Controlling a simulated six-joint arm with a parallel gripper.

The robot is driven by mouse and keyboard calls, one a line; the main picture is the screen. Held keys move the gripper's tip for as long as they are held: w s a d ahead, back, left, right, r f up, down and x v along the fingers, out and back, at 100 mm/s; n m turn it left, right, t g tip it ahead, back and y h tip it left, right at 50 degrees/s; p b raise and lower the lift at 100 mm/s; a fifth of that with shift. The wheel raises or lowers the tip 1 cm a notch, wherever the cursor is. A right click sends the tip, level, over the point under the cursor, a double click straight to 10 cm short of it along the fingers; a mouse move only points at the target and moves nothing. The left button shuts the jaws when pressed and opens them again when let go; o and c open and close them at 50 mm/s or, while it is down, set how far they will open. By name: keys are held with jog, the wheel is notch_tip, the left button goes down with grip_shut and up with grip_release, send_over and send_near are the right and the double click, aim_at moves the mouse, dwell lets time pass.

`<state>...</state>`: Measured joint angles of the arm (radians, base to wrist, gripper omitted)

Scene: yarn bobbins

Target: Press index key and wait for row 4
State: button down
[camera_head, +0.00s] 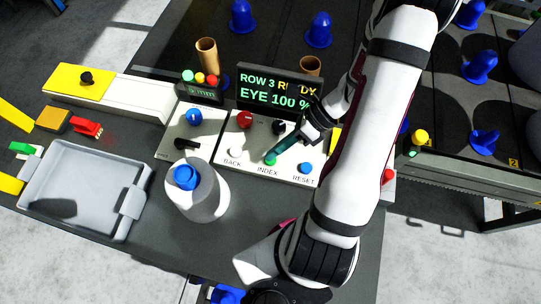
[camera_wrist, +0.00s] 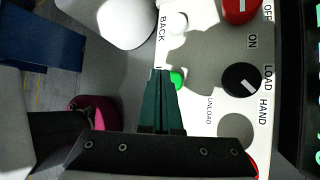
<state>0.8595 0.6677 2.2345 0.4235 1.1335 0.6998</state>
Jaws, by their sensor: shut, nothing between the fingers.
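The green index key (camera_head: 270,160) sits on the white control panel between the white back key (camera_head: 236,152) and the blue reset key (camera_head: 306,168). My gripper (camera_head: 270,158) is shut and empty, with its dark green fingertips at the index key. In the wrist view the fingertips (camera_wrist: 162,72) partly cover the green key (camera_wrist: 177,80); I cannot tell whether they touch it. The display (camera_head: 278,92) reads "ROW 3", a word partly hidden by glare or the arm that looks like "READY", and "EYE 100 %".
A red knob (camera_head: 244,119) and a black selector (camera_wrist: 241,80) are on the same panel. A white bobbin with a blue top (camera_head: 197,190) stands in front of the panel. A grey tray (camera_head: 75,190) lies at left. Brown tubes (camera_head: 207,55) stand behind.

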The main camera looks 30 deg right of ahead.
jog(key=shift+f, duration=0.4)
jog(key=shift+f, duration=0.5)
dwell(0.7)
jog(key=shift+r, duration=0.9)
jog(key=shift+r, duration=0.1)
jog(key=shift+r, duration=2.45)
dwell(2.0)
